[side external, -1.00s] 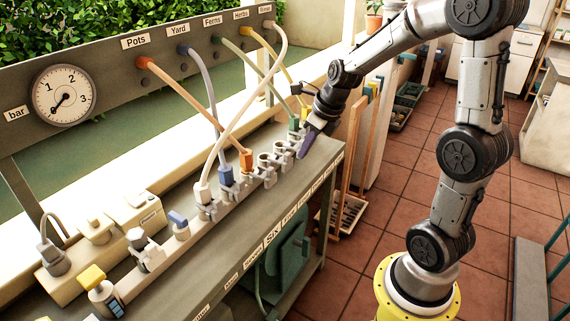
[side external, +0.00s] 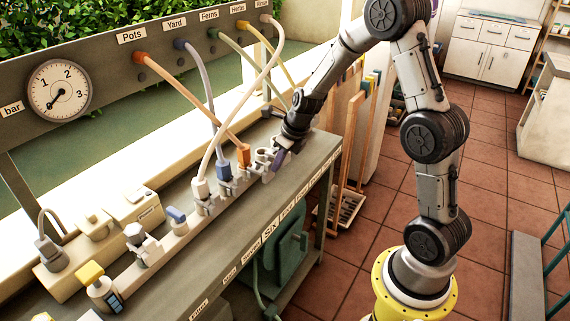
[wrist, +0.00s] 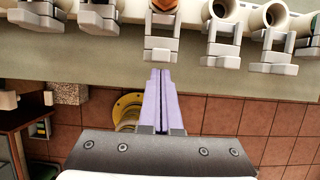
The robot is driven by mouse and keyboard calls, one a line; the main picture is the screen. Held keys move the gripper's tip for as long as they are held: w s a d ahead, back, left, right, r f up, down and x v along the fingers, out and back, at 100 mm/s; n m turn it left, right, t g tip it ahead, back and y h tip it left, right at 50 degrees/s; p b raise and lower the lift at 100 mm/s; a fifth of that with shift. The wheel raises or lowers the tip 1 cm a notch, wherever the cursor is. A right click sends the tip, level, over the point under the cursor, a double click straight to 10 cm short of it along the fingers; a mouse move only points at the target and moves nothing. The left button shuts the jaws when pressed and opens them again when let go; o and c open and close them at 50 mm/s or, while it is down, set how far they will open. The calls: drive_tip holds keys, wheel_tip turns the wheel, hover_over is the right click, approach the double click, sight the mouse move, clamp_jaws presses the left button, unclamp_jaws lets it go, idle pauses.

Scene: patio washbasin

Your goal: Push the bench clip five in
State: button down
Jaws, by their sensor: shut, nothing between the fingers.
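My gripper (wrist: 160,72) is shut and empty, with its pale purple fingers side by side. In the wrist view, its tips point at the front of a grey clip (wrist: 160,48) below an orange hose end. A small gap seems to separate them; contact is unclear. In the side view, my gripper (side external: 283,156) is low over the bench front, right of the orange plug (side external: 244,154). More clips stand along the rail, including an empty one (wrist: 222,42) to the right. The clip numbers are not legible enough to tell which is five.
Blue (side external: 224,170) and white (side external: 199,188) plugs stand left of the orange one, with hoses arching up to the labelled panel (side external: 105,60). A pressure gauge (side external: 58,90) is at far left. The bench strip (wrist: 230,84) before the clips is clear.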

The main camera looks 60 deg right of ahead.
drive_tip(key=shift+w, duration=0.1)
drive_tip(key=shift+w, duration=2.1)
drive_tip(key=s+r, duration=0.8)
drive_tip(key=r, duration=0.1)
drive_tip(key=shift+r, duration=0.15)
drive_tip(key=shift+w, duration=0.1)
